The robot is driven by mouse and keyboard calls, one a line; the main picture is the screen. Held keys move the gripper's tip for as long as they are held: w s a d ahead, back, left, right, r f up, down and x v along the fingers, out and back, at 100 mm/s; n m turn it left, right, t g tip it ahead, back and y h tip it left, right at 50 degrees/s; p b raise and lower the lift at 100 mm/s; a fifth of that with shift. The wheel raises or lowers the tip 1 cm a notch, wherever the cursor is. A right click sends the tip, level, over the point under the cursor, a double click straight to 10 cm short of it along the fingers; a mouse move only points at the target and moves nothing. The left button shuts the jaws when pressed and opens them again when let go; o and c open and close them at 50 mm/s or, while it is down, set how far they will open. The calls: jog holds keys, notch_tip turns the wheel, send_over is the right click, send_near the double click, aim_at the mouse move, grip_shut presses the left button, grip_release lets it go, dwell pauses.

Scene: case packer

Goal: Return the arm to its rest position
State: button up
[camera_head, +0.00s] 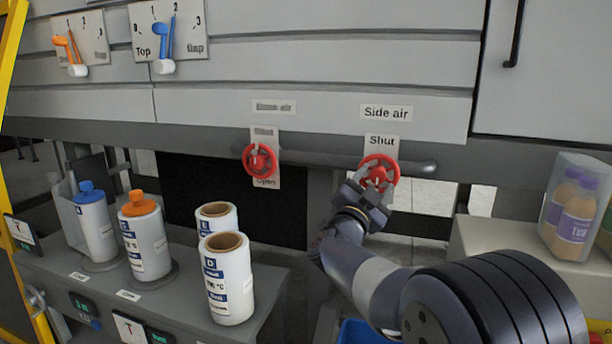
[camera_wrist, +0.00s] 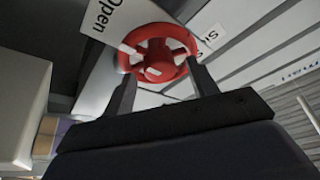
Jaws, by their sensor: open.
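My gripper (camera_head: 367,188) is at the red valve wheel (camera_head: 391,168) under the "Side air" label (camera_head: 386,113). In the wrist view my gripper (camera_wrist: 157,82) is open, with one finger on each side of the red wheel (camera_wrist: 158,52). I cannot tell whether the fingers touch its rim. The plate above this wheel reads "Shut" in the head view, and "Open" shows on a plate in the wrist view. My arm reaches up from the lower right.
A second red wheel (camera_head: 260,161) is on the same pipe to the left. Several white cylinders stand on the grey bench at left, one with an orange cap (camera_head: 138,203). A clear case of purple-labelled bottles (camera_head: 573,215) stands at right, close to my arm.

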jog(key=shift+d+n+t+y, duration=0.1)
jog(key=shift+n+t+y, duration=0.5)
jog(key=shift+n, duration=1.2)
